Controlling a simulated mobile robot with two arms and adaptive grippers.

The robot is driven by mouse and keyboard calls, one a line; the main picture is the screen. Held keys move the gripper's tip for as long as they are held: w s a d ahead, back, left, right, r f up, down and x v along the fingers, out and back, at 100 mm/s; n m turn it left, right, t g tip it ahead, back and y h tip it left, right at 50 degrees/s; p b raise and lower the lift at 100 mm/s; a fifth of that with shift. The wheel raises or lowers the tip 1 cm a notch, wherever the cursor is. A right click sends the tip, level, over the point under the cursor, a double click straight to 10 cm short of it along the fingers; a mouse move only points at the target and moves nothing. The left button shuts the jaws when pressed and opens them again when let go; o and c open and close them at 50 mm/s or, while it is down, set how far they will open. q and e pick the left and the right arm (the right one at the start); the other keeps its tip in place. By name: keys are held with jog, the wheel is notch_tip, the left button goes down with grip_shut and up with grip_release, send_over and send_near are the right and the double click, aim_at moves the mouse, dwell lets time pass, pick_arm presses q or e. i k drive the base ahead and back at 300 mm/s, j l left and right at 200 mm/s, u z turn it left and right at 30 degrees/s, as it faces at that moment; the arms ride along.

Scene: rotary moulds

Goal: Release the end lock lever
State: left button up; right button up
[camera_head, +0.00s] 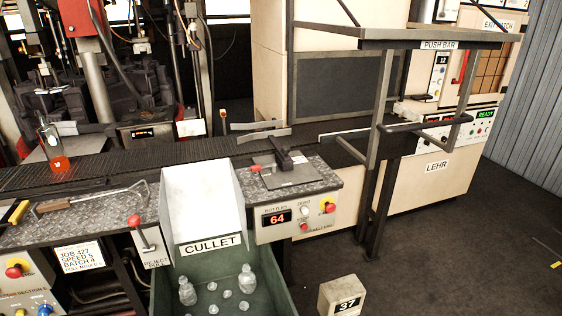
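No lever in the camera_head view carries a label I can read as end lock. A red-knobbed lever (140,235) stands on a white panel at the front of the bench. A red handle (463,66) is on the cream machine at the upper right, under a partly blurred label. Neither of my grippers is in view.
The conveyor (190,148) runs behind the bench. A glowing orange bottle (53,150) stands at its left. The white CULLET chute (203,200) drops into a green bin (262,283) with glass pieces. A push bar frame (462,90) projects at right. Dark floor (450,255) is mostly clear.

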aim_at(274, 166)
jog(key=i+l, duration=0.1)
jog(key=l, duration=0.45)
jog(key=i+l+u, duration=0.1)
jog(key=l, duration=0.45)
jog(key=i+l, duration=0.15)
jog(key=l, duration=0.4)
jog(key=i+l, duration=0.1)
jog(key=l, duration=0.45)
jog(key=i+l+u, duration=0.2)
jog(key=i+l, duration=0.75)
